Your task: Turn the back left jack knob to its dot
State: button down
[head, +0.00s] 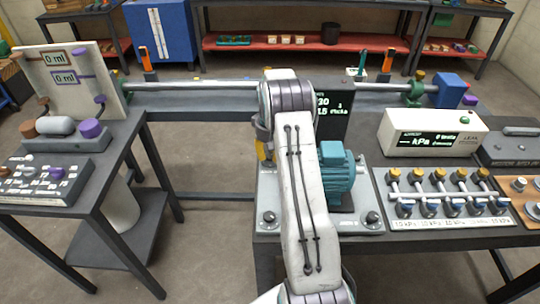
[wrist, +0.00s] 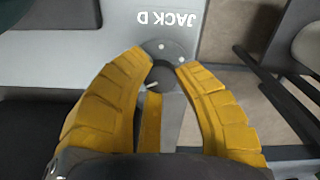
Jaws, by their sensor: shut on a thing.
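In the wrist view my gripper (wrist: 163,65) has its yellow fingers around a dark round jack knob (wrist: 162,76) and is shut on it. A short pale pointer shows at the knob's lower left. In the head view, a yellow part of my gripper (head: 263,151) shows at the plate's back left, and my arm hides the held knob. The teal motor (head: 338,170) stands on the plate (head: 350,226), right of my arm.
Front jack knobs sit at the plate's left (head: 268,217) and right (head: 372,217) corners. A dark display (head: 332,112) stands behind the motor, partly hidden. A gauge box (head: 433,132) and a valve panel (head: 447,197) are to the right. Floor is open left of the bench.

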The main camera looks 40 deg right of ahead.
jog(key=shift+s+a+f, duration=0.1)
jog(key=shift+s+f, duration=0.05)
jog(key=shift+f, duration=0.05)
jog(key=c, duration=0.9)
grip_release()
jog(key=shift+r, duration=0.1)
jog(key=shift+r, duration=0.1)
notch_tip(320, 180, up, 12)
dwell(0.4)
